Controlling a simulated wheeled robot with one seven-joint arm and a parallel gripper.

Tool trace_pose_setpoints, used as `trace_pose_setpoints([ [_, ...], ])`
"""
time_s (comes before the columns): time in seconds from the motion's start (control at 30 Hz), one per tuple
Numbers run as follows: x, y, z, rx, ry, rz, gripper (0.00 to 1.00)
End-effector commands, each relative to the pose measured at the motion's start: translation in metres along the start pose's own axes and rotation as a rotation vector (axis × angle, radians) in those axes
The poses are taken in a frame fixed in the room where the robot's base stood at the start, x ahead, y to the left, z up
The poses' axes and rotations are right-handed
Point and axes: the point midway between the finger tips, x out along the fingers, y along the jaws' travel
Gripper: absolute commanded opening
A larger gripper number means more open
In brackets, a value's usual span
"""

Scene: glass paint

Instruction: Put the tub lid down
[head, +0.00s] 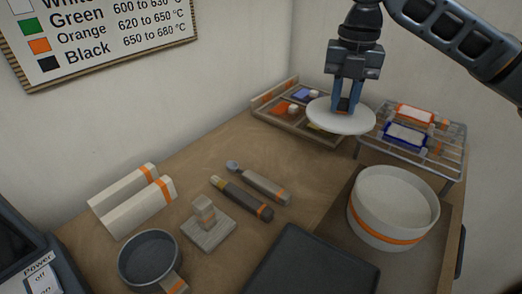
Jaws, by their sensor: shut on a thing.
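My gripper (345,104) is at the upper right in the head view, pointing down. It is shut on the tub lid (325,117), a white round disc, at about the lid's middle. The lid appears level and above the work surface, in front of the wooden tray. The white tub (392,207) with an orange band stands upright at the lower right on a dark mat, its top open. The lid is apart from the tub, up and to the left of it in the picture.
A wooden tray (268,109) and a wire rack (460,152) with coloured pieces stand at the back. Two handled tools (243,197), a dark pan (150,257), white blocks (132,201) and a black slab (312,268) lie nearer. Bare wood (305,170) shows mid-table.

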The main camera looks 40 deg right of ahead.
Motion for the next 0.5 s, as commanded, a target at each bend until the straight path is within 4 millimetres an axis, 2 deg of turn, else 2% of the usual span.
trace_pose_setpoints([
  [0.3,0.037,0.061,-0.025,-0.007,0.001,-0.002,0.0],
  [0.5,0.057,0.092,-0.036,-0.003,0.001,-0.001,0.0],
])
